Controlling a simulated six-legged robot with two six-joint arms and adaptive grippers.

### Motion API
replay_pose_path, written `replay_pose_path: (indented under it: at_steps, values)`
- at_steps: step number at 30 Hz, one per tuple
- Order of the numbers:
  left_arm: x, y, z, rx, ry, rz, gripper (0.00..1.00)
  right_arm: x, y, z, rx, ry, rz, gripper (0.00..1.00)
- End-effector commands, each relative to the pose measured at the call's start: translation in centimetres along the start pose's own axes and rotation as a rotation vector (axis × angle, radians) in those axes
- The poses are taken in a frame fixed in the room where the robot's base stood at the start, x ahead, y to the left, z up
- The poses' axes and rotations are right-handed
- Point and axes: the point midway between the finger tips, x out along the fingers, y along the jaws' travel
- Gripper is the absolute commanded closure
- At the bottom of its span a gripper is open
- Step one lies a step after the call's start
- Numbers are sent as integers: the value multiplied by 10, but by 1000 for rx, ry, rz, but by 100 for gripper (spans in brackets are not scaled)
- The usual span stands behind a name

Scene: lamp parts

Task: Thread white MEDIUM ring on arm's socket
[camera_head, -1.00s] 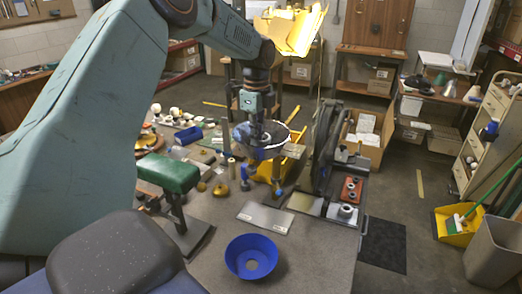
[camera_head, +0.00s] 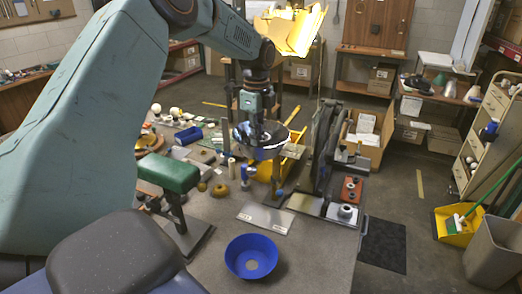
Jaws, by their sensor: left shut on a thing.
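My left gripper (camera_head: 262,140) hangs fingers down over the middle of the workbench, its arm coming in from the left. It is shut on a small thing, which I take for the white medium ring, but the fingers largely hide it. A dark, shiny rounded part (camera_head: 271,152) shows right at and below the fingertips. I cannot tell whether they touch. The lamp arm's socket cannot be made out clearly among the parts under the gripper. My right gripper is not in view.
A blue bowl (camera_head: 251,257) stands on the bench (camera_head: 315,262) at the front. A flat grey plate (camera_head: 265,218) lies behind it. A green-topped stand (camera_head: 167,173) is left of the gripper, a dark upright machine (camera_head: 322,145) right of it. The bench's front right is clear.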

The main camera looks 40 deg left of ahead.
Motion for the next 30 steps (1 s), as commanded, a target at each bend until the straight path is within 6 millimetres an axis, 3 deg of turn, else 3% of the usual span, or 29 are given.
replay_pose_path:
  at_steps: [16,30]
  values:
    - [7,0,12,540,2,12,100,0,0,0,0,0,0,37]
    - [8,0,13,633,3,16,100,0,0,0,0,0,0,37]
